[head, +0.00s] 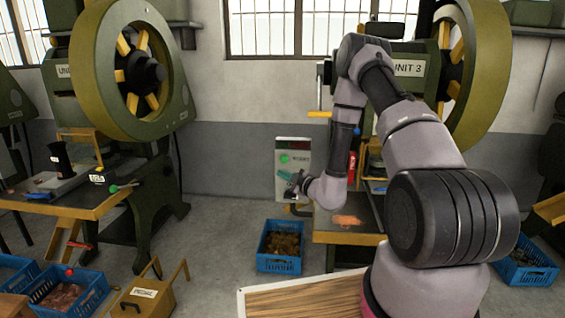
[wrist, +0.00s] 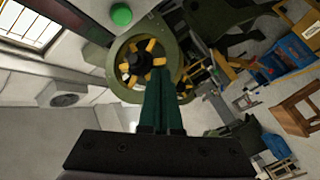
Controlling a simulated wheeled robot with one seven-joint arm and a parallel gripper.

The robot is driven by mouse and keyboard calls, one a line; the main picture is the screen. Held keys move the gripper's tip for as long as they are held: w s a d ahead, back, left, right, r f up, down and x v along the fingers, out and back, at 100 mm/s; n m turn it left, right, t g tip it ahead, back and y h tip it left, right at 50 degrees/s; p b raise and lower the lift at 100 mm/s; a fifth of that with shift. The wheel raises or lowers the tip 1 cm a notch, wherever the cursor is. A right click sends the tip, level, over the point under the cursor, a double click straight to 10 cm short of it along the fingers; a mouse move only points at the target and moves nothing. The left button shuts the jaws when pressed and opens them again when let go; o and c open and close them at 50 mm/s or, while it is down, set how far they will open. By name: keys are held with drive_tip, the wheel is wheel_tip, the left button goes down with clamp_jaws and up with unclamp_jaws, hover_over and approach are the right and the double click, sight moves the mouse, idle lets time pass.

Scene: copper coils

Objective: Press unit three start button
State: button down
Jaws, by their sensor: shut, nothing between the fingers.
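A pale control box (head: 293,150) with a round green button (head: 283,158) is near the middle of the head view, left of the machine labelled UNIT 3 (head: 408,68). My gripper (head: 282,174) has dark green fingers, shut and empty. In the head view its tips appear just below the green button, over the lower part of the box. I cannot tell the gap in depth. In the wrist view the shut fingers (wrist: 158,66) point up the picture, and a round green disc (wrist: 121,14), likely the button, shows up and left of the tips.
A press with a large wheel (head: 95,70) and a bench stand at the left. A blue crate (head: 280,262) lies on the floor below the box. A work table (head: 345,238) with an orange item (head: 346,220) stands beside my arm. A wooden-topped surface (head: 300,298) is at the front.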

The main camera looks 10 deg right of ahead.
drive_tip(key=shift+w, duration=0.15)
approach(281, 161)
drive_tip(key=shift+w+a, duration=1.75)
drive_tip(key=shift+w, duration=0.3)
drive_tip(key=shift+w, duration=0.1)
idle(0.5)
drive_tip(key=shift+w+d, duration=0.15)
drive_tip(key=shift+w, duration=0.15)
drive_tip(key=shift+w+d, duration=0.15)
drive_tip(key=shift+w, duration=0.3)
idle(0.7)
idle(0.3)
drive_tip(key=shift+s+a, duration=0.25)
drive_tip(key=shift+s, duration=0.6)
